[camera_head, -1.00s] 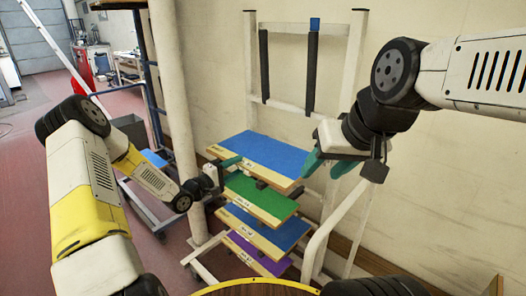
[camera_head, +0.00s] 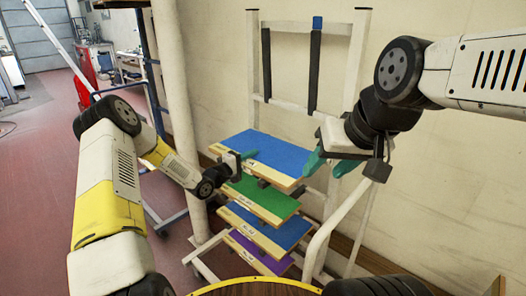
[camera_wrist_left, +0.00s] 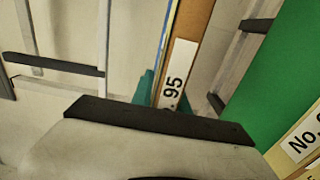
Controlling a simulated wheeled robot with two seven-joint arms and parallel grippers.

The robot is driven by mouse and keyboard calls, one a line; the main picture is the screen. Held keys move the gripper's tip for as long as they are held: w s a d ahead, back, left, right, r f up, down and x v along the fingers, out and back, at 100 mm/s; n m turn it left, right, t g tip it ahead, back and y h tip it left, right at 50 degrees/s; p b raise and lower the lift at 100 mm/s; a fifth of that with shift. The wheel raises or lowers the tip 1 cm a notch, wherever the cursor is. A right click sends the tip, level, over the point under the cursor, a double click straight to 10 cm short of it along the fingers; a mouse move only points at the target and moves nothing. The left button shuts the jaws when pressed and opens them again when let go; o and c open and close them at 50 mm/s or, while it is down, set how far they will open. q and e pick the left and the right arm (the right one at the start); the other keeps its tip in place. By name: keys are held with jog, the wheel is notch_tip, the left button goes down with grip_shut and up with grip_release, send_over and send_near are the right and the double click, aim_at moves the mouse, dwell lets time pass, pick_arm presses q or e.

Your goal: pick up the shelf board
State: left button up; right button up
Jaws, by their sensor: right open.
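Several shelf boards lie one above another on a white rack. The top one is a blue shelf board (camera_head: 270,150) with a pale wooden front edge. My left gripper (camera_head: 243,163) is at the left front edge of this board. In the left wrist view the labelled edge (camera_wrist_left: 188,50) of a board runs between its teal fingertips (camera_wrist_left: 164,92). Whether the fingers press on it cannot be told. My right gripper (camera_head: 329,166) is open and empty, its teal fingers near the right end of the top board.
Below are a green board (camera_head: 262,197), another blue board (camera_head: 270,232) and a purple board (camera_head: 258,256). The white rack frame (camera_head: 355,60) stands against the wall. A thick white post (camera_head: 180,110) rises just left of the boards.

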aim_at(272, 177)
pick_arm(q)
grip_shut()
dwell(1.0)
jog(key=shift+r, duration=0.15)
jog(key=shift+r, duration=0.4)
notch_tip(272, 177, up, 3)
jog(key=shift+f, duration=0.1)
jog(key=s+d, duration=0.2)
jog(key=s, duration=0.2)
jog(key=s+d, duration=0.2)
jog(key=s, duration=0.3)
jog(key=s+d+r, duration=0.1)
jog(key=s+d, duration=0.1)
jog(key=s, duration=0.3)
jog(key=shift+d+r, duration=0.1)
jog(key=shift+d, duration=0.15)
jog(key=shift+s, duration=0.25)
